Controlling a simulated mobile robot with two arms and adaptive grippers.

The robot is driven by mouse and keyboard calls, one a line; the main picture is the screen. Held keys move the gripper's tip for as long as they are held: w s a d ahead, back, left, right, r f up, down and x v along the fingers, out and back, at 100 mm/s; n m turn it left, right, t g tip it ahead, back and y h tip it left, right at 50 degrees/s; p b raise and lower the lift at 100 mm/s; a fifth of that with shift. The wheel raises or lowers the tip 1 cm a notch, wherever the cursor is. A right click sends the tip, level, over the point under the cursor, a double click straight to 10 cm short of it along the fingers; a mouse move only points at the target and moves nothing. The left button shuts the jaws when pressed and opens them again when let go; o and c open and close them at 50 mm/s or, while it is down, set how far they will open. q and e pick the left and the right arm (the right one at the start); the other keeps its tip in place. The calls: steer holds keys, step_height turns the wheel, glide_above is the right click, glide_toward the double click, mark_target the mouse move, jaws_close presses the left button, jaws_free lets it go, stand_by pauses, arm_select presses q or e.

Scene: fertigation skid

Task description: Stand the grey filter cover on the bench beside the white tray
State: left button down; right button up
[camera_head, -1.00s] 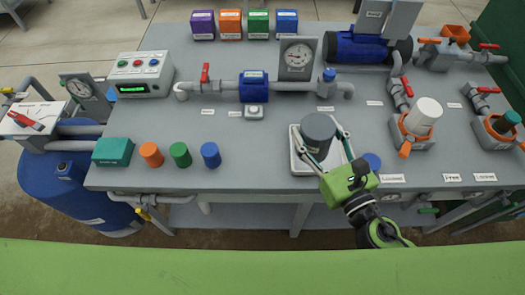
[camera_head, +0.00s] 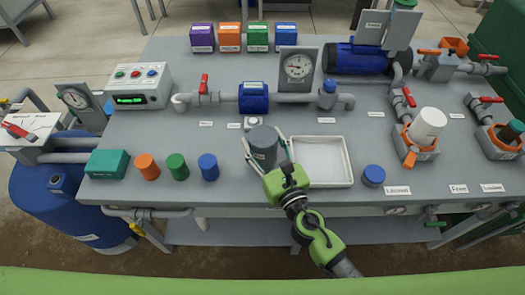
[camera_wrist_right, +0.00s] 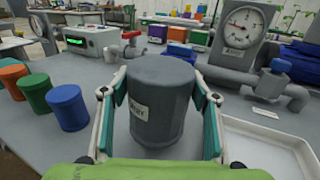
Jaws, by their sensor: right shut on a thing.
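The grey filter cover (camera_head: 263,146) is an upright grey cylinder with a white label, just left of the white tray (camera_head: 348,174). In the right wrist view the cover (camera_wrist_right: 160,100) stands between the two fingers of my right gripper (camera_wrist_right: 160,118), which is shut on it. My right gripper (camera_head: 266,155) reaches it from the front. The cover's lower end is near the bench top (camera_head: 230,188); I cannot tell whether it touches. The white tray is empty, and its corner also shows in the right wrist view (camera_wrist_right: 265,146). My left gripper is not in view.
Blue (camera_head: 208,167), green (camera_head: 177,167) and orange (camera_head: 147,167) cylinders stand to the left of the cover. A blue round cap (camera_head: 373,176) sits right of the tray.

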steer(key=shift+a+f+b, duration=0.1)
steer(key=shift+f+b, duration=0.85)
steer(key=shift+f, duration=0.65)
steer(key=shift+f, duration=0.1)
steer(key=shift+f, duration=0.15)
steer(key=o, duration=1.2)
steer(key=shift+r, duration=0.2)
steer(key=b+v, duration=0.3)
steer(key=v, duration=0.7)
steer(key=shift+s+f, duration=0.2)
steer(key=shift+s, duration=0.05)
steer(key=shift+s+d+r, duration=0.2)
steer(key=shift+s+d, duration=0.2)
steer(key=shift+s, duration=0.25)
